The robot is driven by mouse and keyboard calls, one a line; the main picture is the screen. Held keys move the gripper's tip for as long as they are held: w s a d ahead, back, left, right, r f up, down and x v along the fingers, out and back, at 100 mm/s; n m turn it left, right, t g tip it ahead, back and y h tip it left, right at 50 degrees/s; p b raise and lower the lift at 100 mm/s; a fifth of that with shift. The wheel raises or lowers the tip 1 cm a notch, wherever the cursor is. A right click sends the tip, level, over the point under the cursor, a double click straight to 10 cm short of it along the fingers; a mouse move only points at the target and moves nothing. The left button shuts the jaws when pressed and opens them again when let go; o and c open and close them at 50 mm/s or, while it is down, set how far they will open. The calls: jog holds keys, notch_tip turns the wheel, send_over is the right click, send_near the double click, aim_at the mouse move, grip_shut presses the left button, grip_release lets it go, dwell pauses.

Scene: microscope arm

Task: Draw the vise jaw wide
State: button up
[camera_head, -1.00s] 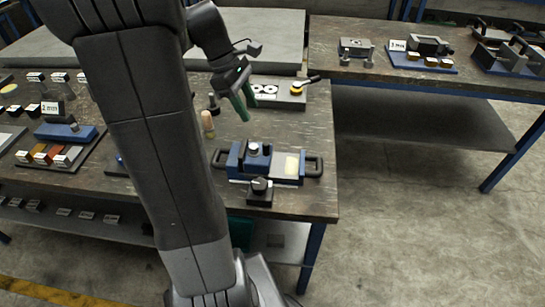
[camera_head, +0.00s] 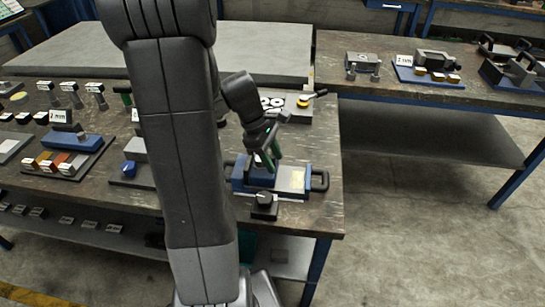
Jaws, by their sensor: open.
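A blue vise-like fixture (camera_head: 283,186) with a black handle at each end stands near the front right corner of the near workbench. My gripper (camera_head: 268,161), with green fingers, points down over the fixture's left part, where the blue jaw block was visible earlier. The fingers are open. They hide most of the jaw block and its silver knob, and I cannot tell whether they touch it.
My own arm covers the middle of the view. Left on the bench are a blue block on a tray (camera_head: 78,142) and several small labelled pieces. Behind the fixture is a grey box with a yellow-and-black lever (camera_head: 305,102). Vises and clamps (camera_head: 432,72) stand on the right-hand bench.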

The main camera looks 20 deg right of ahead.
grip_shut()
jog(key=s+d, duration=0.1)
jog(key=d, duration=0.1)
jog(key=s+d, duration=0.1)
jog(key=d, duration=0.1)
jog(key=s+d+p, duration=0.1)
jog(key=s+d, duration=0.1)
jog(key=shift+d, duration=0.2)
grip_release()
jog(key=shift+w+r, duration=0.1)
jog(key=v, duration=1.3)
jog(key=shift+a+r+p, duration=0.2)
jog(key=shift+r+p, duration=0.05)
jog(key=shift+p, duration=0.2)
